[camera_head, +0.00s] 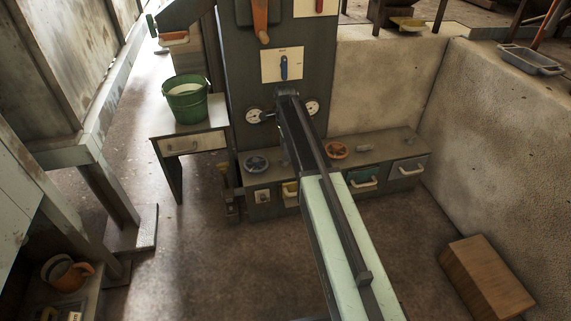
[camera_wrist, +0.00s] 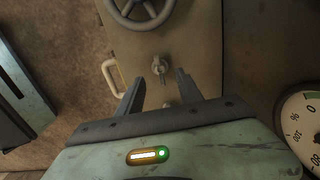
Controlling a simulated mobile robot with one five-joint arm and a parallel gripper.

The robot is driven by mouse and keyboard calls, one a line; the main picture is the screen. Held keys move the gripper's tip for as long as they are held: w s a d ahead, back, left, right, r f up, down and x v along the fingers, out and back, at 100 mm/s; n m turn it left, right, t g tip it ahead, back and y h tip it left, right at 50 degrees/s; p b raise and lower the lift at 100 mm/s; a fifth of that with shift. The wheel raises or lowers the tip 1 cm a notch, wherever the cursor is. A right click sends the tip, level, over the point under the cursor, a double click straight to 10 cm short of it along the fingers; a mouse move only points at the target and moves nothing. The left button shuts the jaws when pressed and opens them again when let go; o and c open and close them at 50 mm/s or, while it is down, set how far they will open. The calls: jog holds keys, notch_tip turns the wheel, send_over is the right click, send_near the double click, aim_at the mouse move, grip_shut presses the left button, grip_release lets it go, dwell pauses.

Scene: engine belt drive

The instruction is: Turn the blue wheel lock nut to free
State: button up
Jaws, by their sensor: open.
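In the wrist view a small grey lock nut (camera_wrist: 158,66) with a narrow grip stands on a tan-grey bench top, just beyond the jaw tips. A spoked handwheel (camera_wrist: 141,12) is above it, cut by the top edge; it looks grey there. It appears to be the grey-blue handwheel (camera_head: 256,163) left of my arm in the head view. My gripper (camera_wrist: 155,84) is open and empty, its jaws apart on either side below the nut, not touching it. In the head view my arm hides the nut.
A gauge (camera_wrist: 308,128) is close at the right in the wrist view. A pale drawer handle (camera_wrist: 113,78) juts from the bench front. In the head view an orange handwheel (camera_head: 336,150) is right of my arm, and a blue lever (camera_head: 284,68) is on the panel.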

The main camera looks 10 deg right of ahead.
notch_tip(320, 180, down, 5)
jog(key=b, duration=0.4)
jog(key=shift+f, duration=0.15)
grip_shut()
